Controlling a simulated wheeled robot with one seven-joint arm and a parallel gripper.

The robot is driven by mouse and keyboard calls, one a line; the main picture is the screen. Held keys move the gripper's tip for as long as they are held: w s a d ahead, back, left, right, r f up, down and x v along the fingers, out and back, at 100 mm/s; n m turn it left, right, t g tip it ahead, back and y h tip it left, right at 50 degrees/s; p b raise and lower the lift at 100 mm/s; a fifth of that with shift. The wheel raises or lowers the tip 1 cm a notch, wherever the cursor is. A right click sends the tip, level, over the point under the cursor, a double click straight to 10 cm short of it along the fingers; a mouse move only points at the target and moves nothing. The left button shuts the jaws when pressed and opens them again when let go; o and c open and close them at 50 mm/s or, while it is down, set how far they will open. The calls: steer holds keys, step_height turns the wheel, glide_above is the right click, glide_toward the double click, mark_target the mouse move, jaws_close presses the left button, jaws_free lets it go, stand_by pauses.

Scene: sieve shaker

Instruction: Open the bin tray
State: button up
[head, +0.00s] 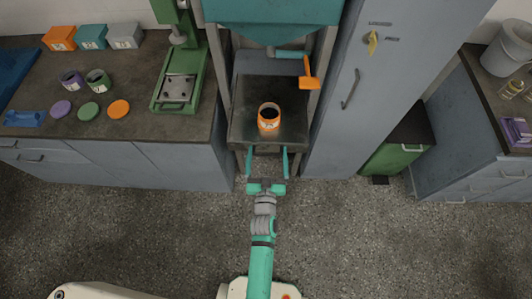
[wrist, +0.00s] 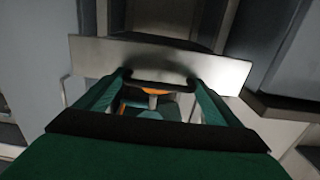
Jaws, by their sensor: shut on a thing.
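The bin tray shows in the wrist view as a wide, bare metal front panel (wrist: 225,70) with a black handle (wrist: 165,79) across its middle. My gripper (wrist: 160,90) has its two green fingers at the ends of this handle and is shut on it. In the head view my gripper (head: 267,155) is at the front edge of the dark bench top (head: 245,125) under the teal hopper (head: 275,10). The handle cannot be made out there. I cannot tell how far the tray is drawn out.
An orange-rimmed jar (head: 269,118) stands on the dark top above my gripper. A tall grey cabinet (head: 335,130) is close on the right, and a worktop (head: 130,110) with jars and lids on the left. The floor (head: 170,225) in front is clear.

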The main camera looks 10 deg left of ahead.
steer(key=o, duration=1.4)
steer(key=shift+c, duration=0.2)
steer(key=s+d, duration=0.1)
steer(key=s, duration=0.9)
steer(key=shift+s+d, duration=0.15)
steer(key=shift+s, duration=0.25)
steer(key=s+d+r, duration=0.1)
steer(key=s+r, duration=0.3)
steer(key=s, duration=0.3)
steer(key=s+d+r+m+g+h, duration=0.1)
steer(key=s+d+r, duration=0.1)
steer(key=s+r, duration=0.2)
steer(key=s+d+r+g+h, duration=0.1)
steer(key=s+d+r, duration=0.1)
steer(key=s, duration=0.7)
steer(key=shift+s+r, duration=0.35)
steer(key=shift+r, duration=0.55)
